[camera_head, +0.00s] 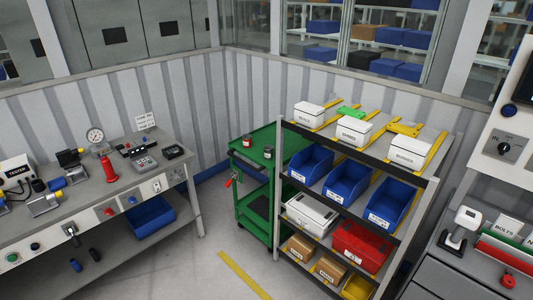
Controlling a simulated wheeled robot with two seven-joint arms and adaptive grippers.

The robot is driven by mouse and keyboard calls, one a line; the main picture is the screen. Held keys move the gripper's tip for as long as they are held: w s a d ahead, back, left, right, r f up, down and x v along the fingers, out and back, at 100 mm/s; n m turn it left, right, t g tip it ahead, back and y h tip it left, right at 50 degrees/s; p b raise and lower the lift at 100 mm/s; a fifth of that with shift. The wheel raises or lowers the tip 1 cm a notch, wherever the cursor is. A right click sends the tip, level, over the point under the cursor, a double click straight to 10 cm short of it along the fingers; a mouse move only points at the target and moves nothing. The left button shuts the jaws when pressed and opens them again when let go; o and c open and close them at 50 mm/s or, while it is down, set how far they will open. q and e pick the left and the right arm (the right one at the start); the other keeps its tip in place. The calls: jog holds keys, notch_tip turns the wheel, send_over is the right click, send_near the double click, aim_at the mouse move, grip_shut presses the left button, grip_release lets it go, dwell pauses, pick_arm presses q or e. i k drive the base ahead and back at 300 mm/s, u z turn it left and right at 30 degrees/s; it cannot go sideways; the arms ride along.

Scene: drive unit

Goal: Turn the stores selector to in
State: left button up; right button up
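A black round selector knob (503,148) sits on a white panel (492,165) at the far right edge of the head view. A light pointer mark shows on the knob, and small lettering surrounds it, too small to read. I cannot tell which setting it is on, or confirm that it is the stores selector. A blue round button or lamp (509,110) is above it. Neither of my grippers is in view.
A shelf rack (372,157) with blue bins and boxes stands in the middle right, next to a green cart (250,190). A grey bench (435,270) with a scanner (462,225) lies below the panel. A workbench (85,205) is at left. Floor shows between them.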

aim_at(503, 148)
jog(key=u, duration=0.1)
jog(key=k, duration=0.15)
jog(key=z, duration=1.65)
